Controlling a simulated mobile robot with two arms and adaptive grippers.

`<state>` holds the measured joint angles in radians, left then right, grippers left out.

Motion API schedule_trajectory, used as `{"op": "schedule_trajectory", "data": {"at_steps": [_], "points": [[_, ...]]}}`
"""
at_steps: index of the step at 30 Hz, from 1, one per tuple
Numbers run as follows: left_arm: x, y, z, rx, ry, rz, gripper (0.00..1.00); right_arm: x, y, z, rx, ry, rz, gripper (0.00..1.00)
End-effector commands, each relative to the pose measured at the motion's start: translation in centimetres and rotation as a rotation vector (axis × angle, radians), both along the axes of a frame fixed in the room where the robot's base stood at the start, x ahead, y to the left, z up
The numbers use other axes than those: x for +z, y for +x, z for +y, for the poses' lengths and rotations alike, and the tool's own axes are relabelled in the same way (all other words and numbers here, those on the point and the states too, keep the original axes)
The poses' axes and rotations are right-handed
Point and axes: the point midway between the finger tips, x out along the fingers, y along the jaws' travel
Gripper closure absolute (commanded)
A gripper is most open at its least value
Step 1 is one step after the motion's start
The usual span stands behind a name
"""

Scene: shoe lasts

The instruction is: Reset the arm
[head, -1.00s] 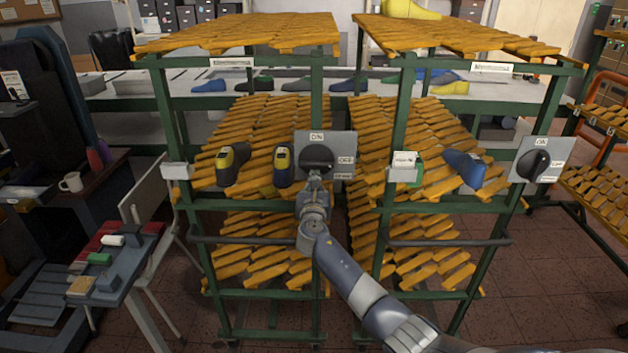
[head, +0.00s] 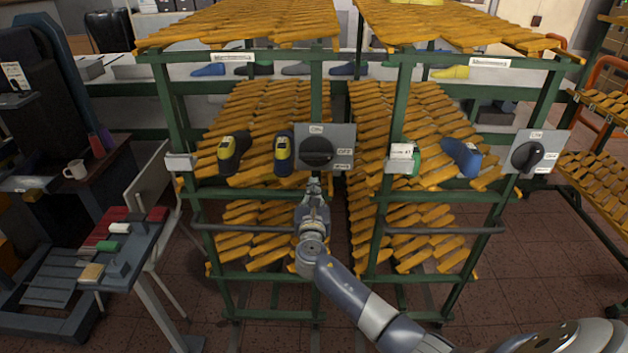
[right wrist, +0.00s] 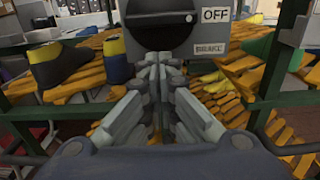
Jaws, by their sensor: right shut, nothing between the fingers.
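My right gripper (head: 315,186) is shut and empty. It points up and away, just below the black knob (head: 317,151) of a grey switch panel (head: 343,135) on the green rack's middle post. In the right wrist view the closed fingers (right wrist: 160,72) lie under the same knob (right wrist: 160,17), with a gap that is hard to judge. The labels "OFF" and a smaller one show to the knob's right. My right arm comes in from the lower right. My left gripper is not in view.
Yellow-and-dark shoe lasts (head: 231,152) and a blue last (head: 461,157) sit on the orange slatted shelves. A second panel with a knob (head: 527,156) is on the right post. A table (head: 125,262) with small blocks stands left. Green rails (head: 290,192) run close beside my gripper.

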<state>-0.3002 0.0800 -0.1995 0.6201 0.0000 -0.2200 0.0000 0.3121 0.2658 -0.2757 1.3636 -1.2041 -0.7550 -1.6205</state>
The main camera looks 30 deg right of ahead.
Motion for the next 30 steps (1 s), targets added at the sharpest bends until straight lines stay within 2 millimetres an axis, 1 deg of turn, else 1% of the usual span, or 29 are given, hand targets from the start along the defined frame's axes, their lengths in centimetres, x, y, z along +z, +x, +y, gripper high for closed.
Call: {"op": "schedule_trajectory", "data": {"at_steps": [3,17,19,20,23,24,26,27,29,30], "points": [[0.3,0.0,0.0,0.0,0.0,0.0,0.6,0.1,-0.4,0.2,0.0,0.0,0.0,1.0],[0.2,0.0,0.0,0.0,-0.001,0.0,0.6,0.0,-0.4,0.2,0.0,0.001,-0.001,1.0],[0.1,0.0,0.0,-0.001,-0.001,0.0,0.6,-0.7,-0.5,0.2,0.001,0.015,0.005,1.0],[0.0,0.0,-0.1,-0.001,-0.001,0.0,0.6,-1.4,-0.6,0.3,0.003,0.03,0.01,1.0],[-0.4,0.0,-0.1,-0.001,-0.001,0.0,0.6,-5.4,-1.4,0.5,0.009,0.125,0.039,1.0],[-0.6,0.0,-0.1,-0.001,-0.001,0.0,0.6,-7.8,-1.9,0.6,0.009,0.185,0.055,1.0],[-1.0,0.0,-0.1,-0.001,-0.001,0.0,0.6,-11.9,-3.1,0.9,0.005,0.295,0.083,1.0],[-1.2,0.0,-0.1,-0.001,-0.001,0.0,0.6,-14.8,-4.0,1.2,-0.004,0.378,0.099,1.0],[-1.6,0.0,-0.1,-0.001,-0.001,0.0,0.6,-19.2,-5.8,1.6,-0.025,0.504,0.124,1.0],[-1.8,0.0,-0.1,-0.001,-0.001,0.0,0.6,-22.0,-7.1,1.9,-0.044,0.588,0.139,1.0]]}}
